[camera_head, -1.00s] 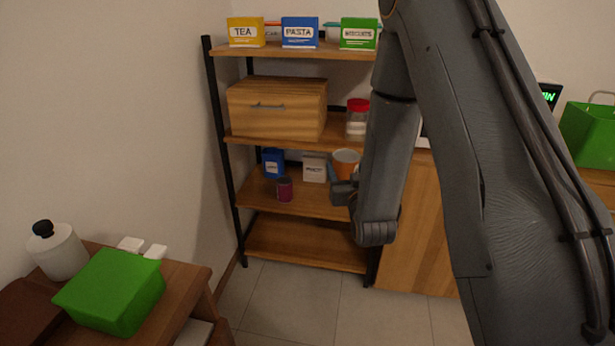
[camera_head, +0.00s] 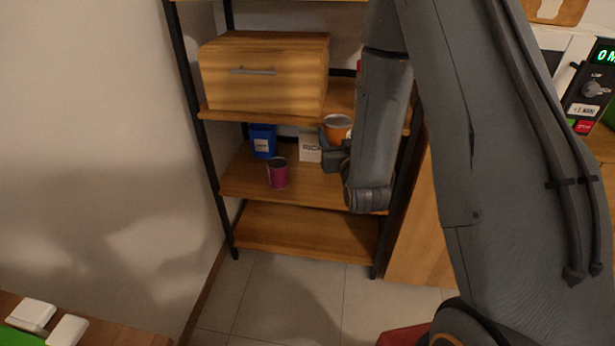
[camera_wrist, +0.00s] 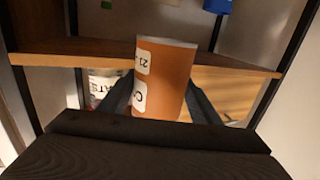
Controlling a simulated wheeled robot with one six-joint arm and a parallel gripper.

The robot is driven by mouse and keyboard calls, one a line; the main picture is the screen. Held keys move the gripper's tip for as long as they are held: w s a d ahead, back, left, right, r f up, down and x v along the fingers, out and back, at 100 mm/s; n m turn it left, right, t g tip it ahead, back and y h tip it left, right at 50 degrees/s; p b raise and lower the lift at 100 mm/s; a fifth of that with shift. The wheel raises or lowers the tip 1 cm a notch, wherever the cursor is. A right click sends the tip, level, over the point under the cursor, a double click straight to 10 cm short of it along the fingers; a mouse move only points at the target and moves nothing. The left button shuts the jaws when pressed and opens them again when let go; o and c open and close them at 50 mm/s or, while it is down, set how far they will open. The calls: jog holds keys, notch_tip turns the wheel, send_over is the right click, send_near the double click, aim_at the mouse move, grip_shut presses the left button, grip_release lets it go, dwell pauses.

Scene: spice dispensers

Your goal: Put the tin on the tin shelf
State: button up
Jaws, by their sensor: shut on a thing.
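An orange tin (camera_head: 338,128) is between the fingers of my gripper (camera_head: 332,150), in front of the rack's right half. In the wrist view the tin (camera_wrist: 166,78), with white labels, stands between both fingers (camera_wrist: 160,105), which are shut on it. A purple tin (camera_head: 278,174) stands upright on a lower shelf board (camera_head: 240,181) of the wooden rack. Which board is the tin shelf, I cannot tell from any marking. My arm hides the rack's right part.
Behind the purple tin stand a blue box (camera_head: 263,141) and a white box marked RICE (camera_head: 309,148). A wooden drawer box (camera_head: 264,73) sits one board above. The bottom board (camera_head: 300,231) is bare. A white-labelled jar (camera_wrist: 104,86) shows in the wrist view.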

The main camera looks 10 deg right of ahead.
notch_tip(320, 180, down, 12)
jog(key=r+b, duration=0.1)
jog(key=b, duration=1)
jog(key=n+y+b, duration=0.3)
jog(key=y+b, duration=0.2)
jog(key=b, duration=0.2)
send_over(321, 189)
notch_tip(321, 189, down, 7)
jog(key=shift+g, duration=0.3)
jog(key=shift+d+f+b, duration=0.1)
jog(key=shift+f+b, duration=1.35)
jog(key=shift+f, duration=3.35)
jog(key=shift+f, duration=0.15)
jog(key=o, duration=1.5)
jog(key=shift+o, duration=0.2)
